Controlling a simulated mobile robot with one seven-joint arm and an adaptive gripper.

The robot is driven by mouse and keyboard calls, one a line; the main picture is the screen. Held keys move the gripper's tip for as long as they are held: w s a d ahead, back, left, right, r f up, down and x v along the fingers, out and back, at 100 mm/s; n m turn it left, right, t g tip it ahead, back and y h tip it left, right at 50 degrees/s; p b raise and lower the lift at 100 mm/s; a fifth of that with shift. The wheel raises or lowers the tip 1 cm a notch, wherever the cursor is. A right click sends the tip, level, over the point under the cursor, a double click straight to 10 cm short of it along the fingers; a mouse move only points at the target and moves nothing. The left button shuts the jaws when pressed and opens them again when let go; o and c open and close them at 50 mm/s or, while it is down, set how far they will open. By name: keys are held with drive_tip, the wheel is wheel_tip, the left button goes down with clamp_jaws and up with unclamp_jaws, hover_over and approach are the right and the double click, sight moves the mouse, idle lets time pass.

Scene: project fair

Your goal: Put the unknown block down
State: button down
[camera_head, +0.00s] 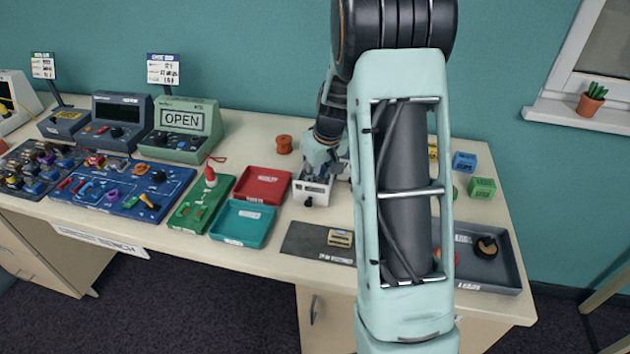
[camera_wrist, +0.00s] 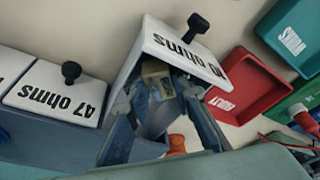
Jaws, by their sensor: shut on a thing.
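My gripper (camera_head: 321,168) is low over a white open drawer box (camera_head: 312,192) with a black knob, mostly behind my arm in the head view. In the wrist view, the box front (camera_wrist: 187,57) reads "10 ohms". My gripper's fingers (camera_wrist: 158,97) reach into the box and are shut on a small tan block (camera_wrist: 154,70) with a bluish part, partly hidden by the fingers and box wall. Whether the block touches the box floor cannot be told. Another tan block (camera_head: 340,238) lies on a dark labelled mat (camera_head: 302,240) near the table's front edge.
A red tray (camera_head: 262,185) and teal tray (camera_head: 240,222) lie left of the box. A "47 ohms" drawer (camera_wrist: 52,95) is beside it in the wrist view. An orange spool (camera_head: 284,144) stands behind. A grey tray (camera_head: 490,270) is at the right.

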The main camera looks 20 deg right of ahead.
drive_tip(key=shift+w+f+b, duration=0.1)
drive_tip(key=shift+f+b, duration=0.25)
drive_tip(key=shift+b, duration=0.05)
drive_tip(key=c, duration=2)
unclamp_jaws()
drive_tip(key=shift+r, duration=0.1)
drive_tip(key=shift+r+p, duration=0.4)
drive_tip(key=shift+p, duration=0.15)
drive_tip(key=v, duration=1.1)
drive_tip(key=shift+d+r, duration=0.1)
drive_tip(key=shift+r, duration=0.3)
